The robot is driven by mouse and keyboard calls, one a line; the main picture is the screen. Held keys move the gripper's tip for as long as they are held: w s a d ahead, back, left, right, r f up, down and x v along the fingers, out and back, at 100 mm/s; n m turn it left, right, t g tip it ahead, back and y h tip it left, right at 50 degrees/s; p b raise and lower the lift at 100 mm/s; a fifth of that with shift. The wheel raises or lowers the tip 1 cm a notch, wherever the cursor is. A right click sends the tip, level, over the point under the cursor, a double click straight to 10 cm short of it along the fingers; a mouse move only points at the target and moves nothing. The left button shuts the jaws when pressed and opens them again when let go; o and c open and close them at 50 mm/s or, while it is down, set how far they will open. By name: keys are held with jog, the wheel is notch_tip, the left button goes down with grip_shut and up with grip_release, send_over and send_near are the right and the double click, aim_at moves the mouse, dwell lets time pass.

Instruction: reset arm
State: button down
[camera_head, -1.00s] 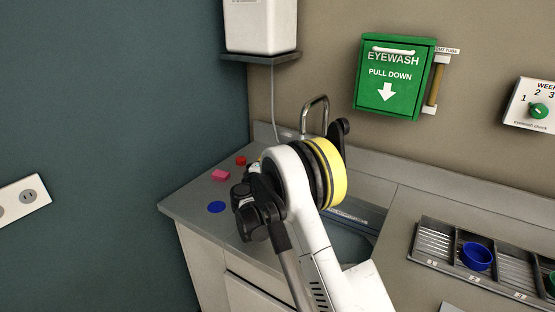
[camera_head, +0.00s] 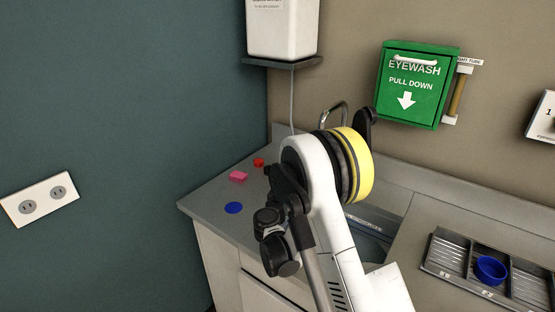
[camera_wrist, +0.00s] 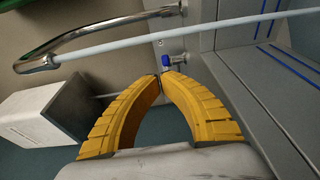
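My arm (camera_head: 325,200), white and black with a yellow band, is bent in front of the counter in the head view. My gripper's tips cannot be made out there. In the wrist view my gripper (camera_wrist: 161,76) shows two curved yellow fingers whose tips meet. An open gap remains between their lower parts, and no held object shows. A small blue-ended fitting (camera_wrist: 168,61) shows just beyond the tips; I cannot tell whether they touch it. A metal tube (camera_wrist: 100,42) and a pale hose or rod cross above the fingers.
The counter (camera_head: 215,195) holds a blue disc (camera_head: 233,208), a pink block (camera_head: 238,176) and a red piece (camera_head: 258,162). A tap (camera_head: 333,112) and sink are behind my arm. A tray (camera_head: 450,251) with a blue cup (camera_head: 491,270) lies right. A green eyewash box (camera_head: 412,92) and white dispenser (camera_head: 282,28) hang above.

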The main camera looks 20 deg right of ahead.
jog(key=shift+r, duration=0.1)
jog(key=s+r+m+g+y, duration=0.45)
jog(key=s+r, duration=0.45)
jog(key=s, duration=0.4)
jog(key=s+a+f+m+g+y, duration=0.1)
jog(key=s+a, duration=0.4)
jog(key=s, duration=0.7)
jog(key=s+a+f+m+g+y, duration=0.1)
jog(key=s+a+m+y, duration=0.3)
jog(key=s, duration=0.9)
jog(key=shift+a+f+y, duration=0.25)
jog(key=shift+a+y, duration=0.8)
jog(key=shift+a, duration=0.15)
jog(key=shift+m, duration=0.25)
